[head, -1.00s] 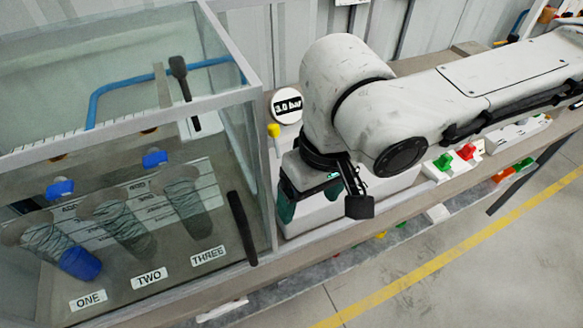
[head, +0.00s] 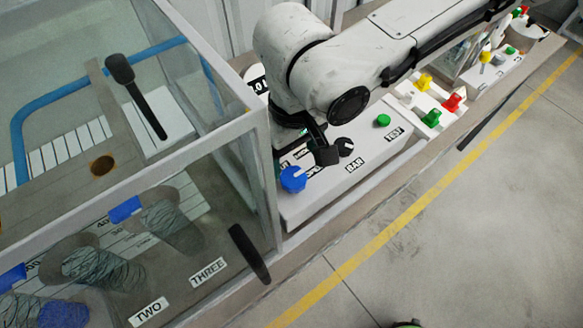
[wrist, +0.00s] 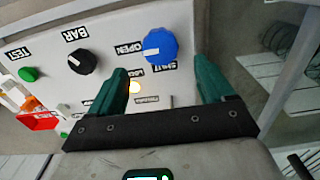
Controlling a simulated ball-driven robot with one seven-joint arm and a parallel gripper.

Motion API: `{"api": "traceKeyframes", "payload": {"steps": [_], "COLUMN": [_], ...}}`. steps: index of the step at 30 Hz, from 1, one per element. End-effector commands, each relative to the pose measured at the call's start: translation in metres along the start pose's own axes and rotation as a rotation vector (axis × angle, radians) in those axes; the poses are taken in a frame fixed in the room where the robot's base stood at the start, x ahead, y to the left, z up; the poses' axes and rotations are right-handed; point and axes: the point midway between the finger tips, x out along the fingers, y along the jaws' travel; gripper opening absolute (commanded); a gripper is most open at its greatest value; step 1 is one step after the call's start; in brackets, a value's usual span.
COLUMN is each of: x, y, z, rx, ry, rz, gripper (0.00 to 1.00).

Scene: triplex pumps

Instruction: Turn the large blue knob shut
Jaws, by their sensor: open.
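The large blue knob (head: 293,179) sits on the sloped face of the white control panel (head: 335,190), at its left end. In the wrist view the blue knob (wrist: 160,44) is just beyond my fingertips, between the words OPEN and SHUT. Its pale pointer mark seems to lie on the OPEN side. My gripper (wrist: 162,70) is open, with its green fingers apart and nothing between them. They look clear of the knob. In the head view my gripper (head: 308,150) is over the panel beside the knob, partly hidden by my arm.
A black knob (head: 345,147) near BAR and a green button (head: 383,121) near TEST share the panel. A glass-walled tank (head: 262,140) with a black handle (head: 249,254) stands close on the left. Coloured valves (head: 432,118) stand farther right along the bench. The floor in front is open.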

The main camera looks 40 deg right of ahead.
Motion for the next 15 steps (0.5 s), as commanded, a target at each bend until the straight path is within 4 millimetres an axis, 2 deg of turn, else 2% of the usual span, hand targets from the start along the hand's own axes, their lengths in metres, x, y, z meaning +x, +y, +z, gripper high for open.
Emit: {"api": "traceKeyframes", "payload": {"steps": [1, 7, 15], "x": [0.011, 0.045, 0.067], "y": [0.0, 0.0, 0.0], "z": [0.001, 0.001, 0.0], "rx": [-0.001, -0.001, 0.0], "ry": [-0.004, -0.003, 0.0], "rz": [0.0, 0.0, 0.0], "gripper": [0.81, 0.81, 0.81]}}
